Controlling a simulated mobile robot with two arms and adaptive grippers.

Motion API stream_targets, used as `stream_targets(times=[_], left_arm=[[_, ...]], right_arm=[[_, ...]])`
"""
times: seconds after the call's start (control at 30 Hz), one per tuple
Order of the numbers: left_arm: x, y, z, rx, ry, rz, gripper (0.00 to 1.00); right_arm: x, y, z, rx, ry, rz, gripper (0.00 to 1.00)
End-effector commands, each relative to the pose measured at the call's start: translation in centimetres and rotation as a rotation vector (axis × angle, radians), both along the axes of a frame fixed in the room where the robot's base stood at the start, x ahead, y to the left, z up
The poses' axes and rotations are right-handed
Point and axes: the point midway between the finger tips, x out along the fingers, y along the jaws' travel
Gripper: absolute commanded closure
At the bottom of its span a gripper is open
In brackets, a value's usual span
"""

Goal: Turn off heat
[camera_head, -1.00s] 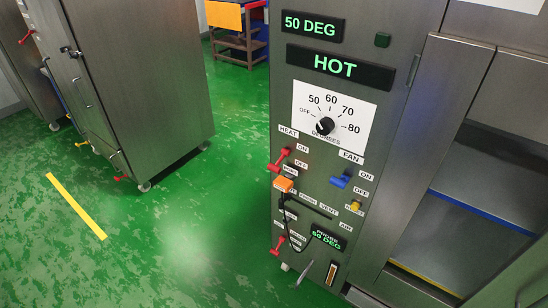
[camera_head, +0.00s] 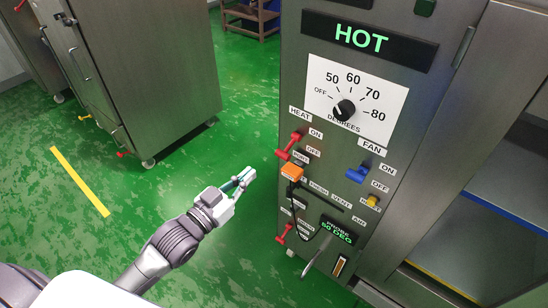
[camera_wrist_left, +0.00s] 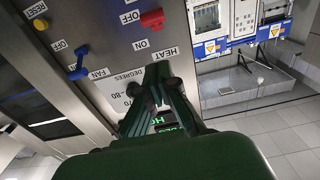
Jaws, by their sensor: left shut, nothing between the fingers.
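The red HEAT switch (camera_head: 290,146) sits on the grey control panel, left of its ON and OFF labels. It also shows in the left wrist view as a red lever (camera_wrist_left: 152,19), where the picture is upside down. I cannot tell its exact setting. My left gripper (camera_head: 249,176) is shut and empty, in front of and to the left of the panel, below and left of the switch and apart from it. In the left wrist view its dark fingers (camera_wrist_left: 156,82) are together near the HEAT label. My right gripper is not in view.
A blue FAN switch (camera_head: 357,174), an orange plug (camera_head: 292,173), a yellow RESET button (camera_head: 372,201) and another red lever (camera_head: 284,234) share the panel. A black dial (camera_head: 345,109) is above; a display (camera_head: 362,39) reads HOT. Green floor (camera_head: 225,120) lies open to the left.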

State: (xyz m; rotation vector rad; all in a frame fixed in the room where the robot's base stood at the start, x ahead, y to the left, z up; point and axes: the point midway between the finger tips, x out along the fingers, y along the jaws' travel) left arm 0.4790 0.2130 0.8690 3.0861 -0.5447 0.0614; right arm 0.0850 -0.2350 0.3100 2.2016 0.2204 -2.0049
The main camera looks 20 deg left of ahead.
Motion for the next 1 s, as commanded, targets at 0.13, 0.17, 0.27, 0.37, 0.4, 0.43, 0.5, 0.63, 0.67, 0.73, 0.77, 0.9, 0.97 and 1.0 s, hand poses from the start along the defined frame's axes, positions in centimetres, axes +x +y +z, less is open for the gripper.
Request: stream_targets(times=[0.13,0.17,0.27,0.37,0.4,0.43,0.5,0.63,0.67,0.73,0.77,0.9,0.97,1.0], left_arm=[[3.3,-1.1,0.4,-0.001,-0.005,0.001,1.0],[3.9,-1.3,0.4,-0.001,-0.004,0.002,1.0],[5.9,-2.1,0.4,0.0,-0.004,0.001,1.0],[7.6,-2.7,0.1,0.001,0.001,0.001,1.0],[8.0,-2.9,-0.6,0.001,0.003,0.001,1.0],[8.3,-3.0,-0.9,0.001,0.002,0.001,1.0],[8.8,-3.2,-1.6,0.001,0.003,0.001,1.0],[9.5,-3.5,-2.3,0.002,0.002,0.0,1.0],[9.6,-3.5,-2.4,0.002,0.002,0.0,1.0],[9.7,-3.6,-2.5,0.002,0.002,0.0,1.0],[9.8,-3.6,-2.5,0.002,0.002,0.0,1.0],[9.8,-3.6,-2.5,0.002,0.002,0.0,1.0],[9.8,-3.6,-2.5,0.002,0.002,0.0,1.0],[9.8,-3.6,-2.5,0.002,0.002,0.0,1.0]], right_arm=[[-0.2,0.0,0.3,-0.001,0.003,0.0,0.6],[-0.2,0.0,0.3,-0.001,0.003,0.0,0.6],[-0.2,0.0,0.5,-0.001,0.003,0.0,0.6],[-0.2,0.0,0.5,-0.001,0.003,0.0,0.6],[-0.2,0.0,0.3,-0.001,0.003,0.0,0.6],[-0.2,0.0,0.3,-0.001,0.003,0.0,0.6],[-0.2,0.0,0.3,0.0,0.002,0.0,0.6],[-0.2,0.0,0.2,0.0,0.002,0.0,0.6],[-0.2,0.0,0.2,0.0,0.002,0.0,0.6],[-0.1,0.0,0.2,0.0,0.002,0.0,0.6],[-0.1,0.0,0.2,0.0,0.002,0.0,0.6],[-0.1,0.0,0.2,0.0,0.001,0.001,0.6],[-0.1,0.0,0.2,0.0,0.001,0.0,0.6],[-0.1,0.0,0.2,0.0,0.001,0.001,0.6]])
